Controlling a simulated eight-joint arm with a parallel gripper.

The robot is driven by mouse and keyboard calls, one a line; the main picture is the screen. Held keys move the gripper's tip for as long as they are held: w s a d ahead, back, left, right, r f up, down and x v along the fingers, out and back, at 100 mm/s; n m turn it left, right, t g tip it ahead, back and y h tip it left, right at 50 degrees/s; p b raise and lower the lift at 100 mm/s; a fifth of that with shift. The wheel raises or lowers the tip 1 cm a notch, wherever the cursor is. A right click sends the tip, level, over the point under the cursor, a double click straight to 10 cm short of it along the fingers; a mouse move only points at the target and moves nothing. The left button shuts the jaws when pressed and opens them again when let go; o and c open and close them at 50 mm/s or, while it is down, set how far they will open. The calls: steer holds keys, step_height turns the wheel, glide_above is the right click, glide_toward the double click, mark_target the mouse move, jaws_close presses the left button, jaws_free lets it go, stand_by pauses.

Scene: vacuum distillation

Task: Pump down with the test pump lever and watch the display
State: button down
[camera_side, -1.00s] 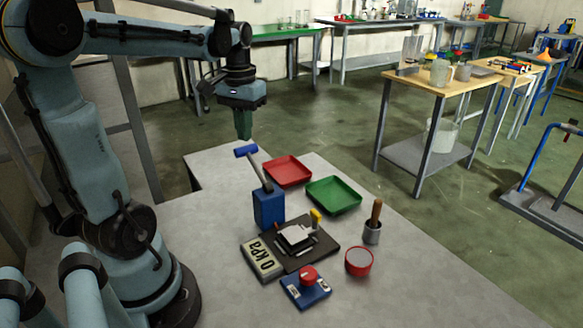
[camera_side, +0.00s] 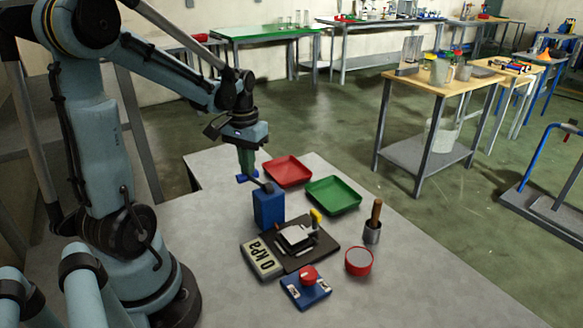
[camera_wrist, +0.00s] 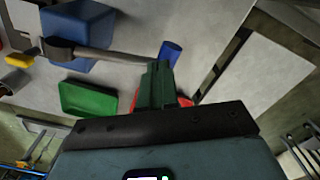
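The blue test pump (camera_side: 268,208) stands on the grey table. Its grey lever (camera_wrist: 112,54) slopes slightly up from the pump to a blue crossbar handle (camera_side: 254,177), which also shows in the wrist view (camera_wrist: 171,54). My gripper (camera_side: 246,172) points down at the handle, its green fingers together. In the wrist view the fingertips (camera_wrist: 158,66) are right beside the handle and seem to touch it from above; the fingers do not appear to enclose it. The display (camera_side: 262,258) in front of the pump reads "0 kPa".
A red tray (camera_side: 287,170) and a green tray (camera_side: 333,195) lie behind and right of the pump. A dark board (camera_side: 320,256) with white parts, a blue block with a red knob (camera_side: 307,284), a red round container (camera_side: 359,261) and a wooden-handled tool (camera_side: 375,215) stand nearby.

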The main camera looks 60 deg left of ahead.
steer(key=shift+f, duration=0.45)
step_height(320, 180, up, 8)
steer(key=shift+f, duration=0.1)
stand_by(0.8)
stand_by(1.9)
stand_by(0.6)
steer(key=shift+f, duration=3.9)
step_height(320, 180, up, 8)
steer(key=shift+r, duration=0.1)
